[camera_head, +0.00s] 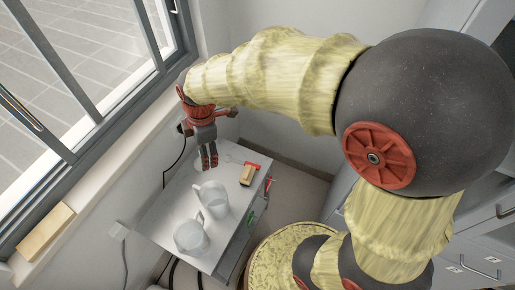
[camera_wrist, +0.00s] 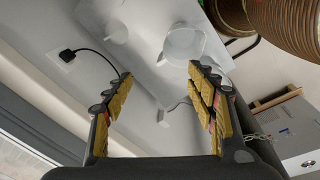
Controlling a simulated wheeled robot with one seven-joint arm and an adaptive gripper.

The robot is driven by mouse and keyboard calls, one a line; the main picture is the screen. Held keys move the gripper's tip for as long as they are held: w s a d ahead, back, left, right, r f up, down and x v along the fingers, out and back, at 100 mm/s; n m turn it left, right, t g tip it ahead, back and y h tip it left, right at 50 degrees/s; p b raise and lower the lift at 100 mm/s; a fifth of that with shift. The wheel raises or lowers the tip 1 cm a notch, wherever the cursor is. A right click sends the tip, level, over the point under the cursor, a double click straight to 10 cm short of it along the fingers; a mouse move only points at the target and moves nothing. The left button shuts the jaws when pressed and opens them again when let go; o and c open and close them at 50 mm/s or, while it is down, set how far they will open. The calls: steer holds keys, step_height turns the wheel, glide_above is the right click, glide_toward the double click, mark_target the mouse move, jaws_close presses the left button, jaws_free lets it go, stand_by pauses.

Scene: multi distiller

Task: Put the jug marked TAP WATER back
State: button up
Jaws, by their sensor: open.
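Two pale translucent jugs stand on a small white table (camera_head: 165,213). One jug (camera_head: 214,200) is nearer my gripper, and the other jug (camera_head: 191,238) is toward the table's front end. I cannot read a TAP WATER mark on either. My gripper (camera_head: 209,158) is open and hangs over the far part of the table, beyond the nearer jug and apart from it. In the wrist view, a pale jug (camera_wrist: 184,46) shows beyond the open fingers (camera_wrist: 160,82), with another pale round vessel (camera_wrist: 116,27) to its left. Nothing is held between the fingers.
A window and sill with a wooden block (camera_head: 46,232) are on the left. A black cable plugs into a wall socket (camera_wrist: 62,57). Grey cabinets stand right.

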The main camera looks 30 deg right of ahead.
steer(key=s+d+r+m+t, duration=0.2)
steer(key=s+d+r+m, duration=0.2)
steer(key=s+r+m, duration=0.2)
steer(key=s+d+r+m+t+h, duration=0.1)
steer(key=s+d+r+m+t, duration=0.1)
steer(key=s+d+r+m, duration=0.3)
steer(key=s+r+m, duration=0.2)
steer(key=s+m, duration=0.2)
steer(key=m, duration=0.2)
steer(key=shift+s+d+r, duration=0.25)
steer(key=shift+s+d, duration=0.05)
steer(key=shift+c, duration=0.8)
